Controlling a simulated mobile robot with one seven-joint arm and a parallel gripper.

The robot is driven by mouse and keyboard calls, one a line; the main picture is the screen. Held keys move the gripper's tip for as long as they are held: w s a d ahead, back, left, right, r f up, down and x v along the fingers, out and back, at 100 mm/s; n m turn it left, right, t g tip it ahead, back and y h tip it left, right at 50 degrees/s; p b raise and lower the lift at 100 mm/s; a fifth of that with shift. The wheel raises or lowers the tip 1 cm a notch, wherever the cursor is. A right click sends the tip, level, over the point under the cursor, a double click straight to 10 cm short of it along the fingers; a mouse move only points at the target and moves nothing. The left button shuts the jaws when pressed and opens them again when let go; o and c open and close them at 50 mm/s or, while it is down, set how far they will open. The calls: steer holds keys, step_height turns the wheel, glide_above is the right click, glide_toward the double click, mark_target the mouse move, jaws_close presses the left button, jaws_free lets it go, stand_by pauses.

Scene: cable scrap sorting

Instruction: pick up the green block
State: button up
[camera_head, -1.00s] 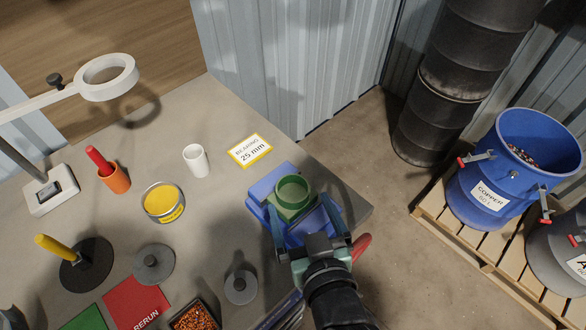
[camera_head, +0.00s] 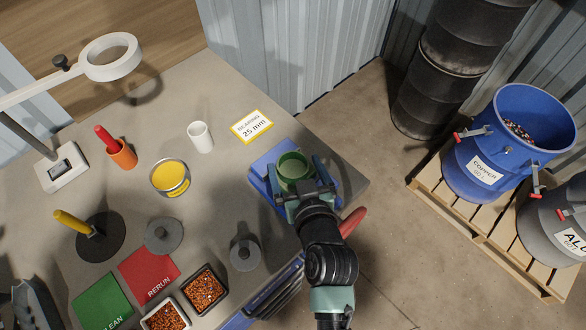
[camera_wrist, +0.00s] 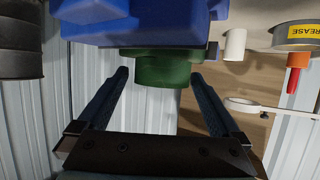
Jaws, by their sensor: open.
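The green block (camera_head: 294,168) is a green piece with a round, ring-like top, on a blue fixture (camera_head: 262,176) near the right corner of the bench. In the wrist view, the green block (camera_wrist: 163,72) shows below the blue fixture (camera_wrist: 150,28). My gripper (camera_head: 297,180) is open, with one dark blue finger on each side of the green block. In the wrist view, the fingertips of my gripper (camera_wrist: 159,76) sit left and right of the block's rounded end, with gaps visible. The lower part of the block is hidden in the head view.
A grey weight (camera_head: 245,254) and a red handle (camera_head: 352,222) are near my arm. Blue and grey drums stand on a pallet (camera_head: 486,228) at right.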

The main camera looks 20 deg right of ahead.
mark_target(290, 154)
steer(key=shift+p+x, duration=0.4)
steer(key=shift+x, duration=1.75)
steer(key=shift+a+r, duration=0.1)
jaws_close()
steer(key=shift+w+r, duration=0.1)
steer(key=shift+r, duration=0.05)
